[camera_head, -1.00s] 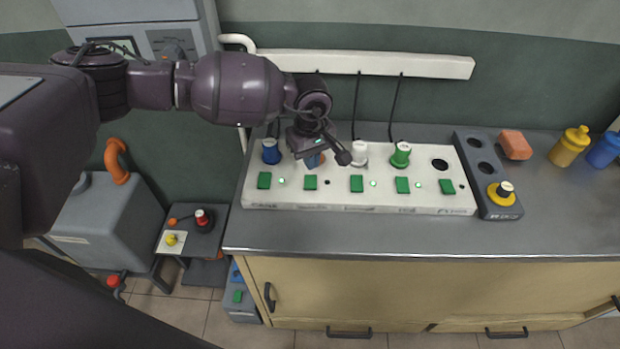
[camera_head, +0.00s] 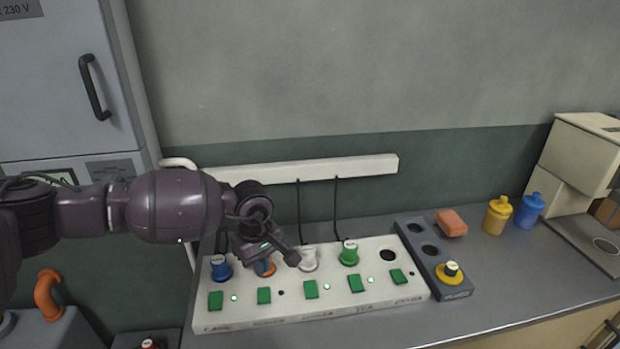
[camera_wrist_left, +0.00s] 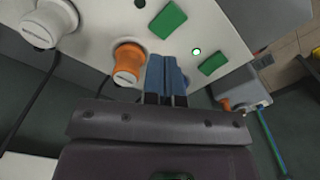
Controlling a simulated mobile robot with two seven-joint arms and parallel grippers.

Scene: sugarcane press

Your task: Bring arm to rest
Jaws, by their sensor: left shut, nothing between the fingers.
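My left gripper (camera_head: 256,262) hangs over the white panel (camera_head: 330,309), close to an orange plug (camera_head: 266,270). In the left wrist view its two blue-grey fingers (camera_wrist_left: 166,64) are together with nothing between them. They point past the orange plug (camera_wrist_left: 129,62), a little apart from it in that view. A blue plug (camera_head: 220,270) stands to the left of the gripper, and a white plug (camera_head: 308,262) and a green plug (camera_head: 349,254) to its right. The gripper partly hides the orange plug in the head view. My right gripper is not in view.
Green switches (camera_head: 311,290) line the panel's front. A grey holder (camera_head: 437,262) carries a yellow plug (camera_head: 450,271). An orange block (camera_head: 452,222), yellow bottle (camera_head: 497,215) and blue bottle (camera_head: 530,210) stand at the back right. The grey counter (camera_head: 530,270) is clear in front of them.

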